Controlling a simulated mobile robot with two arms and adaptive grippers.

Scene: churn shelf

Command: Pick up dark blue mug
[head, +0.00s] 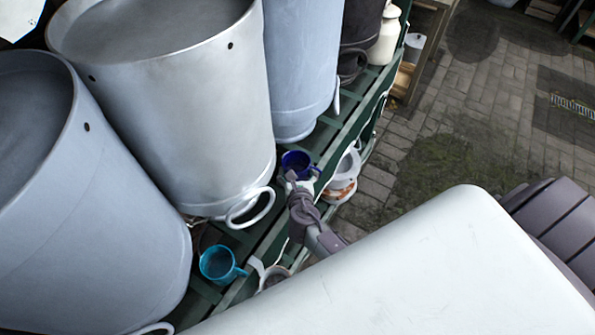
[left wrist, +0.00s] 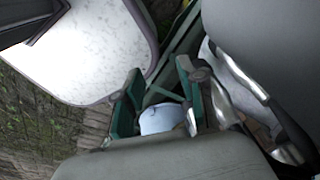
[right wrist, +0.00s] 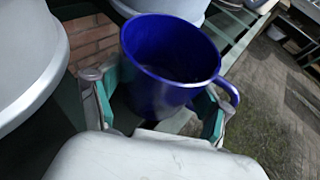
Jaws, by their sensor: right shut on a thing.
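The dark blue mug (head: 297,161) is at the front edge of the green slatted shelf (head: 255,262) in the head view. It fills the middle of the right wrist view (right wrist: 165,70), upright with its open top showing and its handle at right. My right gripper (head: 299,184) is shut on the mug, with a finger on either side in the right wrist view (right wrist: 155,108). I cannot tell whether the mug's base touches the shelf. My left gripper (left wrist: 160,108) shows only in the left wrist view, with its fingers apart and a pale object visible beyond them.
Large grey metal churns (head: 165,110) stand close behind the mug. A teal mug (head: 220,264) sits on the shelf at lower left. A white and orange pot (head: 343,183) is just right of the mug, lower down. Open brick paving (head: 450,110) lies to the right.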

